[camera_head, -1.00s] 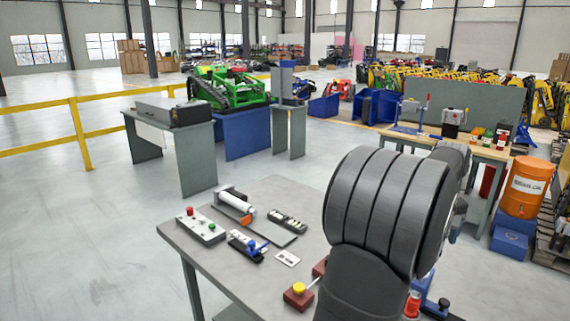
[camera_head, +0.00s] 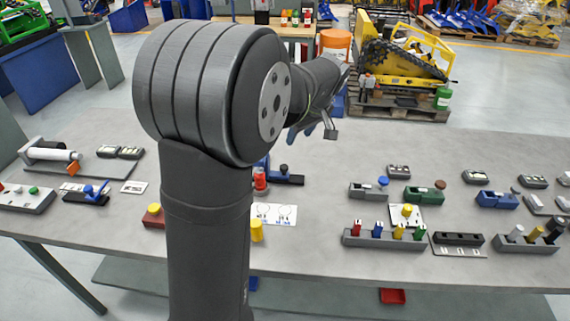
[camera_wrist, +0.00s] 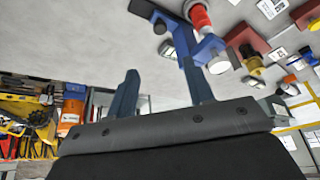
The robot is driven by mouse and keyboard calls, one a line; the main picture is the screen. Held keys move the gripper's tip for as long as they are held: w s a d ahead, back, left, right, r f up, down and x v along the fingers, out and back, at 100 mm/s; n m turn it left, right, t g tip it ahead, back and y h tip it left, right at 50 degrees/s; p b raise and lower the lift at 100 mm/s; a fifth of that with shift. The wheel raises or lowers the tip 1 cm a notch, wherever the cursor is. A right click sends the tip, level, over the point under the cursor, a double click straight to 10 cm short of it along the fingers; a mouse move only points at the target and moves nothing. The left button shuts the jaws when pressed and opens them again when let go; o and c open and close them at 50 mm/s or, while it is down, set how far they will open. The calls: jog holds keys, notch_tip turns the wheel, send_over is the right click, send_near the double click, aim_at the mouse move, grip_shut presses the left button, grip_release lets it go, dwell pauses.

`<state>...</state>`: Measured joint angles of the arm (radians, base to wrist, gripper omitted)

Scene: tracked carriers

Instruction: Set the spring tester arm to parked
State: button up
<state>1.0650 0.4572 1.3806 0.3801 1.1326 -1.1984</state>
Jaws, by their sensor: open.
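A blue fixture with a red ribbed coil (camera_head: 261,182) stands near the middle of the table, just right of my upright arm link. It looks like the spring tester. A blue bar (camera_head: 287,179) with a dark knob extends to its right; the fixture's left part is hidden behind my arm. In the wrist view the red coil (camera_wrist: 201,20) and blue body (camera_wrist: 188,62) show at the top, beyond the fingertips. My gripper (camera_head: 318,126) is in the air above the table, right of and farther back than the fixture. Its fingers (camera_wrist: 161,82) are apart with nothing held between them.
The grey table (camera_head: 330,170) holds several small fixtures. A red block with a yellow knob (camera_head: 153,214) and a yellow cylinder (camera_head: 257,231) stand in front. A rack of coloured pegs (camera_head: 385,238) is at right. Bare tabletop lies right of and behind the tester.

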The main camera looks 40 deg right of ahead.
aim_at(284, 166)
jog(key=x, duration=1.6)
jog(key=shift+f, duration=0.3)
jog(key=shift+c, duration=0.5)
grip_shut()
jog(key=s+d, duration=0.7)
jog(key=shift+s+d, duration=0.2)
jog(key=shift+d, duration=0.05)
